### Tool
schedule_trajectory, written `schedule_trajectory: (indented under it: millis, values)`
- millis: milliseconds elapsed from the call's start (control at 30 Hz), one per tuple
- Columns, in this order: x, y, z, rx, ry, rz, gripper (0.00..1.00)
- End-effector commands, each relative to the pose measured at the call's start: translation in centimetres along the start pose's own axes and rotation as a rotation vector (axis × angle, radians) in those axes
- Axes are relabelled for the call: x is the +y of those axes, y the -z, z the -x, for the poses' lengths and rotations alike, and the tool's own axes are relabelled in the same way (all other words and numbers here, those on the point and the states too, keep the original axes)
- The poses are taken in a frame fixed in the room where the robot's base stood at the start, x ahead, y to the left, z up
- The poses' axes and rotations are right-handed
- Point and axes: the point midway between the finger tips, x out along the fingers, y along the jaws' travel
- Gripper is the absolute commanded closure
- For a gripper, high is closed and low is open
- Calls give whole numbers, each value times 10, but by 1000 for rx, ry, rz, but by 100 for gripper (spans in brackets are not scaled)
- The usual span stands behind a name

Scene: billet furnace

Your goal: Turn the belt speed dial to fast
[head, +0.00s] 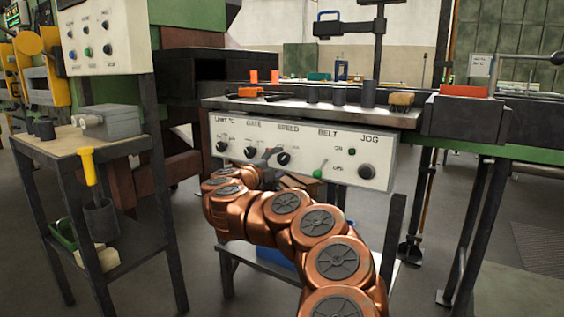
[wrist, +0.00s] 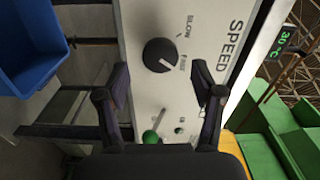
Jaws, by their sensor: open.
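The belt speed dial (wrist: 160,55) is a round black knob with a white pointer line on a pale panel, under the word SPEED. In the wrist view its line points to the lower right, near the word FAST; SLOW is higher up. The dial (head: 283,157) also shows in the head view. My gripper (wrist: 160,78) is open, its two dark fingers apart, with the dial ahead between and slightly beyond the fingertips. No contact shows. In the head view my gripper (head: 266,160) is at the panel, partly hidden by my arm.
The control panel (head: 330,151) also holds other knobs, a green-tipped lever (head: 318,172) close by on the right, and a JOG knob (head: 365,171). A blue bin (wrist: 30,45) shows at upper left in the wrist view. A side table (head: 75,145) stands at left.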

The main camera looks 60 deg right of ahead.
Motion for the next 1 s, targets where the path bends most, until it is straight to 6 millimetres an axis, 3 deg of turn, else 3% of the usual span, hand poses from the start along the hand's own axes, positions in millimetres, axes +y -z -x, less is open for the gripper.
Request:
schedule_trajectory:
  millis: [500, 1000]
  values:
    - [0, -1, 72, -4, 0, -1, 33]
    - [0, 1, 81, 1, 0, -1, 33]
